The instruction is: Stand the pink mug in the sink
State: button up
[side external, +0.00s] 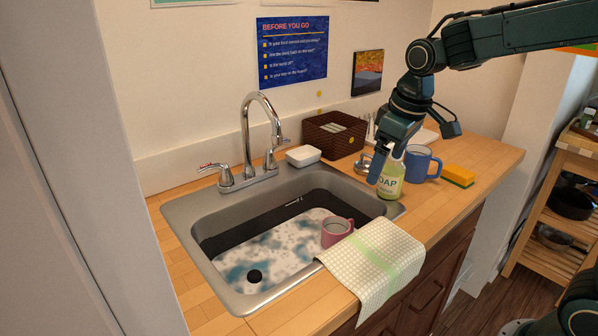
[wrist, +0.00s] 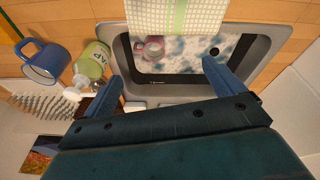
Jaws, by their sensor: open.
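The pink mug (side external: 335,232) stands in the sink (side external: 182,222), near its front right corner, and looks upright. The wrist view also shows the mug (wrist: 153,49), close to the towel side of the basin. My gripper (side external: 376,178) is open and empty, above the counter at the sink's right end in the side view. In the wrist view its two fingers (wrist: 167,85) are spread apart, with the mug beyond them and touching neither. One finger is hidden in the side view.
A soap bottle (side external: 391,180) stands close beside my gripper, with a blue mug (side external: 419,162) and sponge (side external: 459,175) to its right. A checked towel (side external: 372,262) drapes over the front edge. The faucet (side external: 246,130), soap dish (side external: 303,155) and brown basket (side external: 335,134) stand behind.

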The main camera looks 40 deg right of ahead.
jog(key=s+a+r+m+t, duration=0.1)
jog(key=s+m+t, duration=0.1)
jog(key=s, duration=1.8)
jog(key=shift+s+a+r+m+t, duration=0.15)
jog(key=shift+a+r+m+t, duration=0.15)
jog(key=shift+a+r+t, duration=0.15)
